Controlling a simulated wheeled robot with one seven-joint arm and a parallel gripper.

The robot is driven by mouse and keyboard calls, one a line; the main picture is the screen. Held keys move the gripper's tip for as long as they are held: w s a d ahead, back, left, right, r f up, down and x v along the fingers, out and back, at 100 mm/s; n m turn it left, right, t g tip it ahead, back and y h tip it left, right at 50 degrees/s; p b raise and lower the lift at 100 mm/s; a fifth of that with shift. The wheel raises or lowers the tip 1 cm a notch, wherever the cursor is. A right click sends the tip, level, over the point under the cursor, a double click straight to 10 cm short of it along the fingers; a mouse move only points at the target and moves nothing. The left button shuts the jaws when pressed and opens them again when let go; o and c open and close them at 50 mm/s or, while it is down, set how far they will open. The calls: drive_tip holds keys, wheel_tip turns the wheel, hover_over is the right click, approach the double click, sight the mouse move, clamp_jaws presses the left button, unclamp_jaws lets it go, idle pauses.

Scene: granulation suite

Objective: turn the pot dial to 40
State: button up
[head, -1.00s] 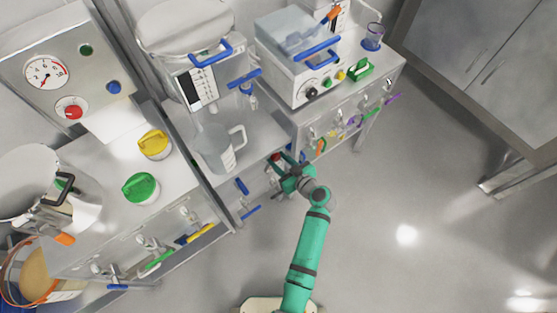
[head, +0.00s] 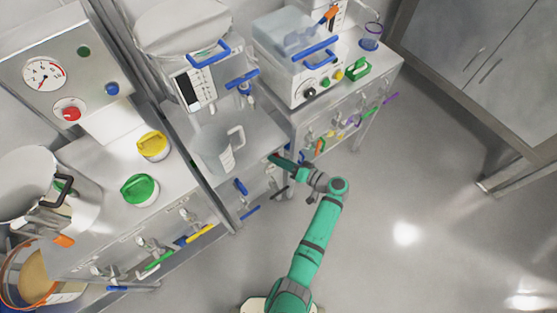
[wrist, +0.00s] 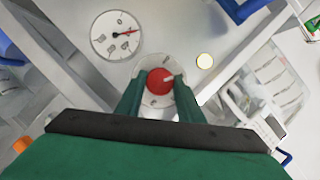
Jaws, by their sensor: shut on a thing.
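In the wrist view, a round red dial (wrist: 159,82) with a pale pointer mark sits on a light disc on a metal panel. The mark points toward the upper right of the picture. My gripper (wrist: 158,88) is shut on this dial, with one green finger on each side. A white round gauge (wrist: 116,36) with a red needle is on the same panel at the upper left; its numbers are too small to read surely. In the head view, my gripper (head: 277,159) is at the counter's front below the jug, and hides the dial.
A clear jug (head: 218,150) stands on the counter above my gripper. Blue handles (head: 241,187) stick out of the counter front to the left. A pale round button (wrist: 205,61) is right of the dial in the wrist view. The floor at right is clear.

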drive_tip(key=m+y, duration=0.1)
drive_tip(key=m, duration=0.2)
drive_tip(key=m+t+y, duration=0.1)
drive_tip(key=m+y, duration=0.1)
drive_tip(key=m, duration=0.2)
drive_tip(key=m+y, duration=0.1)
drive_tip(key=m, duration=0.3)
drive_tip(key=shift+s+f+t, duration=0.1)
drive_tip(key=shift+f+t, duration=0.3)
drive_tip(key=shift+m+y, duration=0.3)
drive_tip(key=shift+m, duration=0.1)
drive_tip(key=o, duration=1.1)
drive_tip(key=shift+c, duration=0.2)
drive_tip(key=v, duration=1)
drive_tip(key=shift+s+d, duration=0.25)
drive_tip(key=shift+d, duration=0.05)
